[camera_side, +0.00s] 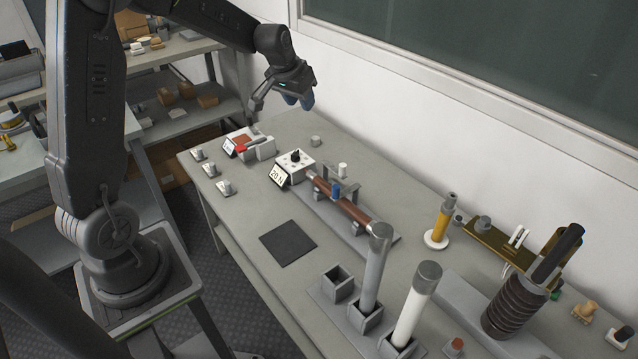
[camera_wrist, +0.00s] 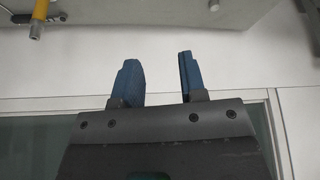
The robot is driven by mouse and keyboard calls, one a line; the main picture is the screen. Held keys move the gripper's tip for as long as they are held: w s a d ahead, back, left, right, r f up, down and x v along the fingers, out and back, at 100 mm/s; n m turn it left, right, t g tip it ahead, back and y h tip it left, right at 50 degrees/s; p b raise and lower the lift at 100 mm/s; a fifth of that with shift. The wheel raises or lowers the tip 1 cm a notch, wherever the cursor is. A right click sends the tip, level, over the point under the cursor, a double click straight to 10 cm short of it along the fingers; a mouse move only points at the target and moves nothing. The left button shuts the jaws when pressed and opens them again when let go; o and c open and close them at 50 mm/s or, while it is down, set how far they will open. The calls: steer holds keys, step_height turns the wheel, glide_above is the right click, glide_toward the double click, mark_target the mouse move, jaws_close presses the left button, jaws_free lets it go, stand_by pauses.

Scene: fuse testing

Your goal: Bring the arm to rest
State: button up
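My gripper (camera_side: 299,101) hangs in the air above the far left part of the bench, close to the white wall. Its two blue fingertips point downward in the side view. In the wrist view my gripper (camera_wrist: 157,75) shows both blue fingers apart, with only bare wall between them. It is open and holds nothing. My arm reaches in from the upper left and bends down at the wrist. The bench (camera_side: 235,232) lies below the gripper, with a clear gap between them.
Below stand a switch box (camera_side: 242,146) with a red part and a white dial box (camera_side: 294,164). A brown rod (camera_side: 342,202) lies on its holder. Grey (camera_side: 374,268) and white (camera_side: 414,305) tubes stand upright in sockets. A dark mat (camera_side: 288,243) lies flat.

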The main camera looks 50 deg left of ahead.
steer(key=s+d+r+m, duration=0.2)
steer(key=s+d+r, duration=0.7)
steer(key=s+d, duration=0.6)
steer(key=s, duration=0.4)
steer(key=s+d+m+t+h, duration=0.1)
steer(key=s+d, duration=0.2)
steer(key=s, duration=0.4)
steer(key=shift+d+f, duration=0.2)
steer(key=shift+d, duration=0.15)
